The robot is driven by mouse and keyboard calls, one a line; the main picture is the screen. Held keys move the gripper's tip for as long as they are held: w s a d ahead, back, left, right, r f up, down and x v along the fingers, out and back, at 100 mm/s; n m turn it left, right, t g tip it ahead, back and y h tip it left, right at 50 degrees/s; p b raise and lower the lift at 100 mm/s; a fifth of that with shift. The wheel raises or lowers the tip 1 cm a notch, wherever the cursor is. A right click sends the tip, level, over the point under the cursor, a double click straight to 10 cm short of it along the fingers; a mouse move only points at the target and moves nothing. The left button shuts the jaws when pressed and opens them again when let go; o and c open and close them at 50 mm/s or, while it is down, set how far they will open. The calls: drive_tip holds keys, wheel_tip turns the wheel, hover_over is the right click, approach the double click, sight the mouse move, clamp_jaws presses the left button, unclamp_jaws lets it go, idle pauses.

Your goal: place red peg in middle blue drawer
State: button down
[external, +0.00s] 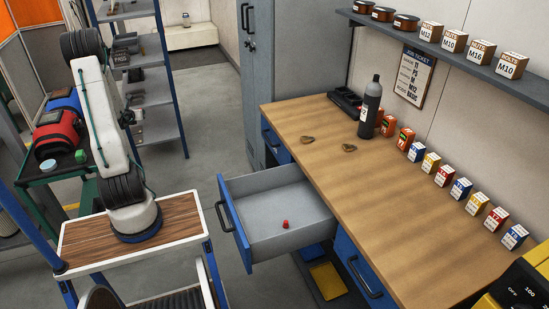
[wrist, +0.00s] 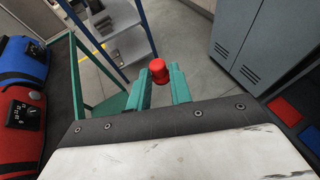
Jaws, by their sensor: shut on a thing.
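A red peg (wrist: 158,69) is held between the two green fingertips of my gripper (wrist: 160,80) in the wrist view, above the floor. In the external view my arm is folded upright at the left, and the gripper and its peg cannot be made out there. The middle blue drawer (external: 262,194) is pulled out from the workbench, left of and apart from its front edge line. Another red peg (external: 285,224) stands inside the drawer near its front right. My gripper is not over the drawer.
The wooden workbench (external: 330,185) carries a dark bottle (external: 370,108), two small brownish pieces and a row of small boxes. A green cart (external: 40,172) with red and blue gear is at the left. A blue-posted shelf (external: 150,95) and grey locker (external: 295,70) stand behind.

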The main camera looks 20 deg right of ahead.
drive_tip(key=shift+n+y, duration=0.5)
drive_tip(key=a, duration=0.5)
drive_tip(key=shift+w+a+r, duration=0.1)
drive_tip(key=shift+w+r, duration=0.05)
drive_tip(key=shift+r, duration=0.1)
